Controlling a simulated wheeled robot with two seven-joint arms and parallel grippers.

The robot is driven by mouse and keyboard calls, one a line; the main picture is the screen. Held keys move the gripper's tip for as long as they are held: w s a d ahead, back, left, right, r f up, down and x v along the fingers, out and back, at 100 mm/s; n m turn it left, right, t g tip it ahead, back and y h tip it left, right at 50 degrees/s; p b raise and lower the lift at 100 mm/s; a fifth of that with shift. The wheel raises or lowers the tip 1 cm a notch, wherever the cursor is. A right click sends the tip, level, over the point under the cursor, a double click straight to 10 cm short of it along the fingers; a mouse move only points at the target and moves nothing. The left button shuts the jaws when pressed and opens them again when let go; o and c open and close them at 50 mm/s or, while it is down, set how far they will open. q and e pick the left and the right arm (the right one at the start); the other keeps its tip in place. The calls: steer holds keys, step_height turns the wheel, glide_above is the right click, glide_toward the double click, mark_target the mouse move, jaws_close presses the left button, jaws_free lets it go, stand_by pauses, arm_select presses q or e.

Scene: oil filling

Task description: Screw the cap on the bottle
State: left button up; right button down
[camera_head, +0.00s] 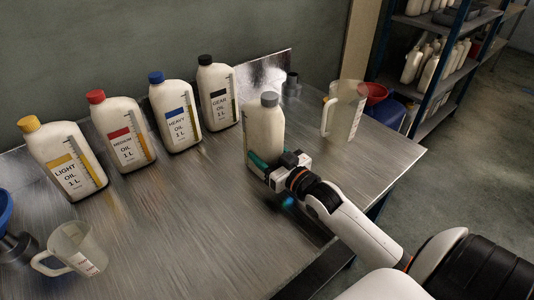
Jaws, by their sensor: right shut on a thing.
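A white bottle (264,130) stands upright on the metal table, right of the middle. A grey cap (269,99) sits on its top; I cannot tell how tightly it is seated. My right gripper (270,167) is shut on the lower part of this bottle, coming from the lower right. The gripper hides the bottle's lower front. My left gripper is not in view.
Several labelled oil bottles with yellow, red, blue and black caps, such as the light oil (65,160), line the table's back. A clear jug (343,110) stands right, a measuring cup (75,249) lower left beside a blue funnel (4,208). The table's middle (180,210) is clear.

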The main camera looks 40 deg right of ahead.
steer(key=shift+r, duration=0.2)
steer(key=shift+f, duration=0.15)
steer(key=shift+c, duration=2.3)
jaws_free()
steer(key=shift+f, duration=0.1)
steer(key=s, duration=0.8)
steer(key=s+d, duration=0.1)
steer(key=s, duration=0.3)
